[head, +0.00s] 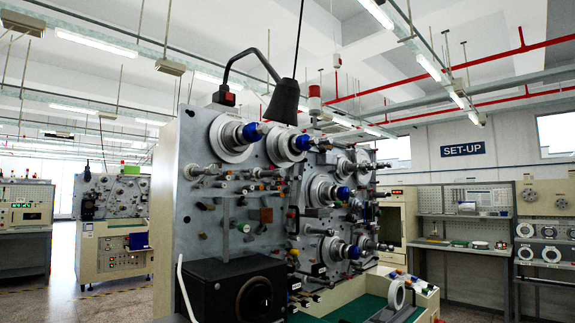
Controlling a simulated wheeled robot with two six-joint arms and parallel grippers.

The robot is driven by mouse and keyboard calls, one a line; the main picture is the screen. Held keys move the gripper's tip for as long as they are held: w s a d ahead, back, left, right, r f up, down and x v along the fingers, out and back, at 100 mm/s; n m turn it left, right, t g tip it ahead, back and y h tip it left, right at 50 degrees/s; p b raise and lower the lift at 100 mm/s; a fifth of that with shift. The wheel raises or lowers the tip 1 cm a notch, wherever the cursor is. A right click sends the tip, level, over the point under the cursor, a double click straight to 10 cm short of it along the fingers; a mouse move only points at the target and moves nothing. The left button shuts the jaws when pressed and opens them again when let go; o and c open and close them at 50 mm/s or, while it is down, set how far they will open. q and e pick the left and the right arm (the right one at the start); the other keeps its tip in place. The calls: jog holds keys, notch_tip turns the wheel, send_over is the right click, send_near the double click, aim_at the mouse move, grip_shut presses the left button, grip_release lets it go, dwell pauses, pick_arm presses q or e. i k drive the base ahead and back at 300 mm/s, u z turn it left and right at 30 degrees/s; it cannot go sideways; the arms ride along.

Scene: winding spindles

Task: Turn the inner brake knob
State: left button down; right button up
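The winding machine's grey upright panel (188,215) stands at the middle, seen at an angle. Large pale spindle discs with blue-collared hubs are on it: one at the upper left (228,142), one beside it (281,148), and others further right, including a lower one (332,250). Small knobs, pins and rollers sit between them. I cannot tell which part is the inner brake knob. Neither of my grippers is in view.
A black lamp (285,103) on a bent arm hangs over the panel's top. A green work surface (347,309) with a white ring (396,295) lies at the lower right. A second machine (112,240) and a shelved bench (465,235) stand further back.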

aim_at(314, 141)
jog(key=z, duration=0.9)
jog(key=i, duration=1.7)
jog(key=u, duration=0.9)
